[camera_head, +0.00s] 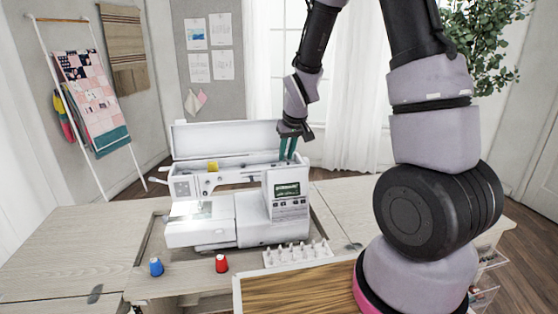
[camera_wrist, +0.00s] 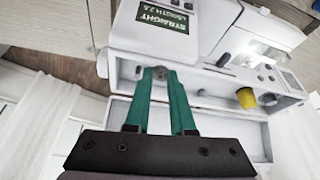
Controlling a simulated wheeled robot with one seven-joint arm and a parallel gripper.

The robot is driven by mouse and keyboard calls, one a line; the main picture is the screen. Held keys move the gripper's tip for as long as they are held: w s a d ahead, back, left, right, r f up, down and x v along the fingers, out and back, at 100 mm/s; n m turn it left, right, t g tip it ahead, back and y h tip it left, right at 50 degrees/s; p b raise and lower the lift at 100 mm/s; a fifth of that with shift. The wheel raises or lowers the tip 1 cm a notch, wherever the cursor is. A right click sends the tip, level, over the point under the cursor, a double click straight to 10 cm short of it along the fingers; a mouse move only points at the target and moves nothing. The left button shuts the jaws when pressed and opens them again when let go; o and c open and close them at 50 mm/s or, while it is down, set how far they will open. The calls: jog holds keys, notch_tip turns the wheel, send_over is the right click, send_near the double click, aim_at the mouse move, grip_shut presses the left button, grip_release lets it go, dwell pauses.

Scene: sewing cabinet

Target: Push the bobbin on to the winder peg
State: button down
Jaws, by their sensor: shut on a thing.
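The white sewing machine (camera_head: 285,190) stands in the cabinet opening with its lid raised behind. My gripper (camera_head: 288,156) reaches down from above to the top right end of the machine. In the wrist view its two green fingers (camera_wrist: 160,74) come together on a small grey thing, which I take to be the bobbin (camera_wrist: 160,73). The fingers hide most of it. The winder peg is not distinguishable; the fingertips are at the machine's top, and I cannot tell whether the bobbin is around the peg.
A yellow spool (camera_head: 212,167) stands on the machine's top to the left; it also shows in the wrist view (camera_wrist: 246,98). A blue spool (camera_head: 156,267), a red spool (camera_head: 222,263) and a white rack (camera_head: 270,262) with several small pieces stand in front. The left tabletop (camera_head: 65,250) is clear.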

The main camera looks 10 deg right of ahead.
jog(key=shift+w+f, duration=0.3)
jog(key=shift+w, duration=0.85)
jog(key=shift+w+f, duration=0.25)
jog(key=shift+w, duration=0.9)
jog(key=shift+w+f, duration=0.3)
jog(key=shift+w, duration=0.85)
jog(key=shift+w+f, duration=0.1)
jog(key=shift+f, duration=0.5)
jog(key=shift+f, duration=0.8)
jog(key=c, duration=0.7)
grip_release()
jog(key=v, duration=1.1)
